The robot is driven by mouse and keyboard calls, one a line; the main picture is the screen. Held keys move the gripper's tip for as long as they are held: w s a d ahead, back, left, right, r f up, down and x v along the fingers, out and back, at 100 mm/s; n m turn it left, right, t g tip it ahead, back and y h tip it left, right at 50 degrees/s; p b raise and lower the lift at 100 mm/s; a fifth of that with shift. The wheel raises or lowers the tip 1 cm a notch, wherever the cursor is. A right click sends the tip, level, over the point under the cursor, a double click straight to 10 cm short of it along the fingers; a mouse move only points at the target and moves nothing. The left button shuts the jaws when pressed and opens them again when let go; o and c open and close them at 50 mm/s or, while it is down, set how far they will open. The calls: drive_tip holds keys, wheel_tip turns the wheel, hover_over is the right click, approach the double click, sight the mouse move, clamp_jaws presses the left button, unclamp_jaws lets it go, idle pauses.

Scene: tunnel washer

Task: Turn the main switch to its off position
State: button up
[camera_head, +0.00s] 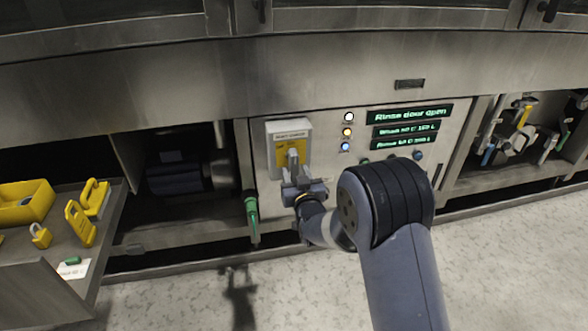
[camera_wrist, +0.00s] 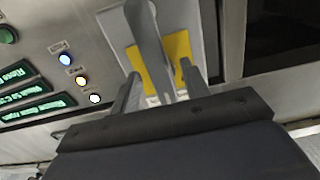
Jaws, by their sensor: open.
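The main switch (camera_head: 273,136) is a light grey box with a yellow plate on the panel's left part. Its grey lever (camera_head: 292,157) points roughly downward in the head view. The lever (camera_wrist: 148,45) also shows in the wrist view, in front of the yellow plate (camera_wrist: 178,48). My gripper (camera_head: 295,178) is at the lever's lower part. In the wrist view its two fingers (camera_wrist: 158,76) stand apart, one on each side of the lever. A gap shows on the left; whether the right finger touches the lever I cannot tell. Any position lettering is unreadable.
White, amber and blue lamps (camera_head: 348,132) and green-text displays (camera_head: 409,115) are right of the switch. A green-handled tool (camera_head: 252,211) hangs at lower left. A shelf with yellow locks (camera_head: 81,222) is far left. Hanging tools (camera_head: 521,134) fill the right bay.

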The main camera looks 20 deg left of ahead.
sight(295, 171)
drive_tip(key=shift+b+x, duration=0.35)
drive_tip(key=shift+x, duration=1.6)
drive_tip(key=shift+c, duration=0.4)
clamp_jaws()
